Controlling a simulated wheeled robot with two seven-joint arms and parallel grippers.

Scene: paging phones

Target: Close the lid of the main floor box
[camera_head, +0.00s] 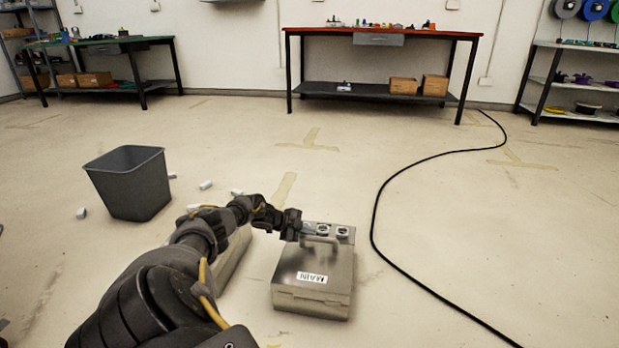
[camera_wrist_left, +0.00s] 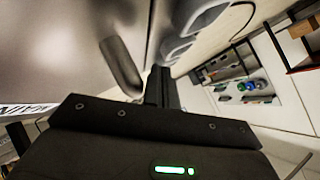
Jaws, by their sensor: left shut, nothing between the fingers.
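The main floor box (camera_head: 312,300) is a grey metal box on the floor, with a white MAIN label (camera_head: 312,277) on its lid and a handle (camera_head: 322,242) at the lid's far edge. Round sockets (camera_head: 342,232) show beyond that edge; I cannot tell the lid's exact angle. My left gripper (camera_head: 308,231) is shut and empty at the far left of the box, close to the handle and sockets. In the left wrist view the shut fingers (camera_wrist_left: 161,84) are beside the dark handle (camera_wrist_left: 122,66), with the lid (camera_wrist_left: 60,50) at left; contact is unclear. My right gripper is out of view.
Another grey box (camera_head: 236,256) is partly hidden behind my left arm. A grey bin (camera_head: 131,183) and several small white pieces (camera_head: 206,185) lie to the left. A black cable (camera_head: 376,205) runs along the floor at right. Workbenches (camera_head: 380,32) stand at the back.

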